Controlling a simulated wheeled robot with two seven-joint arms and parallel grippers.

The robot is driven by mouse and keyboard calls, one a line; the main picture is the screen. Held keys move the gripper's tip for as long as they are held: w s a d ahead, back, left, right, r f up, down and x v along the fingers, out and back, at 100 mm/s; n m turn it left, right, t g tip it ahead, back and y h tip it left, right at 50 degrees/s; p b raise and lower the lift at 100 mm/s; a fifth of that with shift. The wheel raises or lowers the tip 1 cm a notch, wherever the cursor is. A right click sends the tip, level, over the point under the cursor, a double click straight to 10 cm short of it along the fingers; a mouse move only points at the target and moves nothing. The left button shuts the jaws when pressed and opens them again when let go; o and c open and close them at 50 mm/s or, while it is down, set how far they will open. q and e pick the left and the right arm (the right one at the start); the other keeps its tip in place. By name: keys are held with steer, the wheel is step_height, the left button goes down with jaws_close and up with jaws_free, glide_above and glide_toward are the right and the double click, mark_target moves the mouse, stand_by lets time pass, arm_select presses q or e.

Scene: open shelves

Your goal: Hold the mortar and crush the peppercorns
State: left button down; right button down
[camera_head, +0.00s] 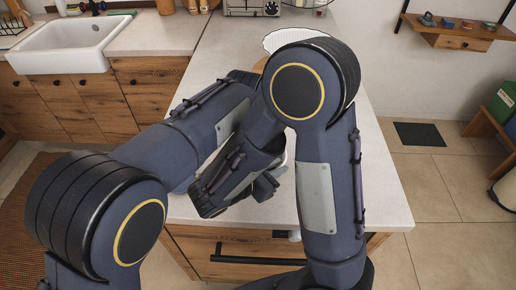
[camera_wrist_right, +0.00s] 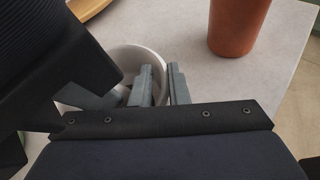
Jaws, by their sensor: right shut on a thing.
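The mortar is a pale round bowl (camera_wrist_right: 137,56) on the counter in the right wrist view. In the head view only a whitish sliver of it (camera_head: 290,158) shows behind my right arm. My right gripper (camera_wrist_right: 163,88) is shut on the mortar's wall, one grey finger inside the rim and one outside. In the head view this gripper (camera_head: 268,184) is partly covered by my own forearm. A dark body with a grey part at the left of the wrist view appears to be my left gripper (camera_wrist_right: 108,97), over the bowl; its fingertips are unclear. I cannot make out pestle or peppercorns.
A terracotta cup (camera_wrist_right: 238,24) stands on the counter close to the mortar. A white ribbed dish (camera_head: 290,38) is farther back.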

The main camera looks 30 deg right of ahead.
arm_select(q)
steer(key=shift+s+d+f, duration=0.2)
steer(key=shift+s+f, duration=0.35)
steer(key=shift+s, duration=0.05)
steer(key=shift+w+a, duration=0.1)
steer(key=shift+a, duration=0.05)
steer(key=shift+s+d, duration=0.2)
steer(key=shift+d, duration=0.15)
steer(key=shift+w+r, duration=0.1)
steer(key=shift+w, duration=0.55)
steer(key=shift+a, duration=0.1)
